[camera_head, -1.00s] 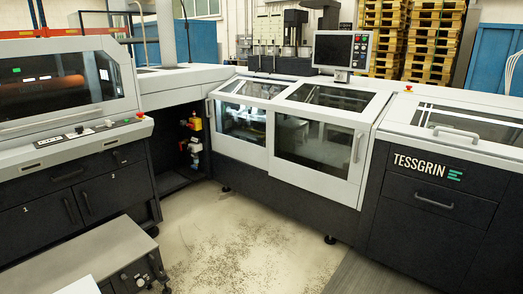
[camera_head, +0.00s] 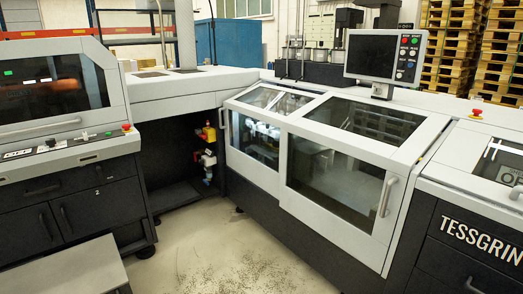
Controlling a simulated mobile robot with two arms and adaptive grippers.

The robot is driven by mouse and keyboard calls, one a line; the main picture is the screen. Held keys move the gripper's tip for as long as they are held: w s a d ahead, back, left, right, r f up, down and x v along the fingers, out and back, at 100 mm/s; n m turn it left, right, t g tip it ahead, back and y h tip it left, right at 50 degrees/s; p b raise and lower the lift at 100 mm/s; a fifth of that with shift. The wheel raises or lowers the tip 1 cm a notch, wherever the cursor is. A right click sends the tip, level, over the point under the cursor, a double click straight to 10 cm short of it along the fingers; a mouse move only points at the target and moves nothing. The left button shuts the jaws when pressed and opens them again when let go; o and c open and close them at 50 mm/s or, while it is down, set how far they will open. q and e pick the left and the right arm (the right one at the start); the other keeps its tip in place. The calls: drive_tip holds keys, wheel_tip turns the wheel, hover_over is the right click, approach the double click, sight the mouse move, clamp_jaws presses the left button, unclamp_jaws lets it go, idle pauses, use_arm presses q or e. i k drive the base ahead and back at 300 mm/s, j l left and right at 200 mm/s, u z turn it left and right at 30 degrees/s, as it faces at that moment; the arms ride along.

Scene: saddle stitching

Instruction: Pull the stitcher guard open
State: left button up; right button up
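The stitcher guard (camera_head: 314,126) is a white-framed, windowed cover on the middle machine, and it looks closed. It has two sections with clear panes on the front and top. A vertical bar handle (camera_head: 387,197) is on the right edge of the right section. A smaller handle (camera_head: 222,118) is at the left edge of the left section. Through the panes, machine parts show dimly inside. Neither of my grippers is in view.
A monitor (camera_head: 385,55) stands on the machine behind the guard. A control console (camera_head: 62,150) is on the left, with a grey low unit (camera_head: 75,280) below it. The dark TESSGRIN cabinet (camera_head: 470,250) is at right. Bare floor (camera_head: 225,255) lies in front of the guard.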

sight(253, 126)
drive_tip(key=i+l+u, duration=0.1)
drive_tip(key=i+u, duration=0.4)
drive_tip(key=i, duration=1.4)
